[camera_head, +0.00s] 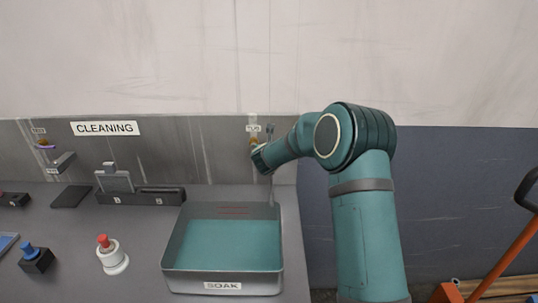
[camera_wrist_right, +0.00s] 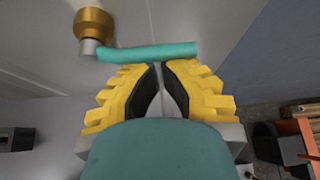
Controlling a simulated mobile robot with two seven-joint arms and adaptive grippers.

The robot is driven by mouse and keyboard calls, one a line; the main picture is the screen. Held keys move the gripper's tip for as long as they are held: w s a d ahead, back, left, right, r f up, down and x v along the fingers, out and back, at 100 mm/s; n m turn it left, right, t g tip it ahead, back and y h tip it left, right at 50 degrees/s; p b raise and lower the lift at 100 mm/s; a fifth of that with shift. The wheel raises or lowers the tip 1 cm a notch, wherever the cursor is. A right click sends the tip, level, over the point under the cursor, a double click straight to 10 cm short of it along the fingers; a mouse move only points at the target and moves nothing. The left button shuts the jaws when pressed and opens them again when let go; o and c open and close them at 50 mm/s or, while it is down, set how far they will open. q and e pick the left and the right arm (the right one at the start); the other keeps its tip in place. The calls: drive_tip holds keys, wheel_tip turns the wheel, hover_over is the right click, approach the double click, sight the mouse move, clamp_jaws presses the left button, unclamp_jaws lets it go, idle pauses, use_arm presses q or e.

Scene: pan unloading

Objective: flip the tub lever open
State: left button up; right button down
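The tub lever is a teal bar (camera_wrist_right: 150,52) on a brass valve body (camera_wrist_right: 93,24). In the right wrist view it lies roughly crosswise, just beyond my right gripper's fingertips. In the head view the brass fitting (camera_head: 254,143) is partly hidden by my right wrist. My right gripper (camera_wrist_right: 160,65) has yellow fingers with black pads, and its tips are together with nothing between them. I cannot tell whether the tips touch the lever. The tub (camera_head: 174,272), labelled SOAK, holds teal liquid below the lever. My left gripper is not in view.
A CLEANING sign (camera_head: 104,128) is on the metal backsplash. A red-topped white fixture (camera_head: 112,256), a blue-topped black block (camera_head: 36,258) and a dark holder (camera_head: 140,196) stand left of the tub. An orange-framed cart (camera_head: 500,262) is at the right.

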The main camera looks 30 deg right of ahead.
drive_tip(key=shift+r, duration=0.2)
wheel_tip(320, 180, up, 7)
drive_tip(key=w+a+n+g+h, duration=0.1)
drive_tip(key=a+n+h, duration=0.2)
drive_tip(key=n+h, duration=0.6)
drive_tip(key=shift+w+n, duration=0.4)
drive_tip(key=shift+n, duration=1.1)
drive_tip(key=shift+d+f+b, duration=0.1)
drive_tip(key=shift+b, duration=0.2)
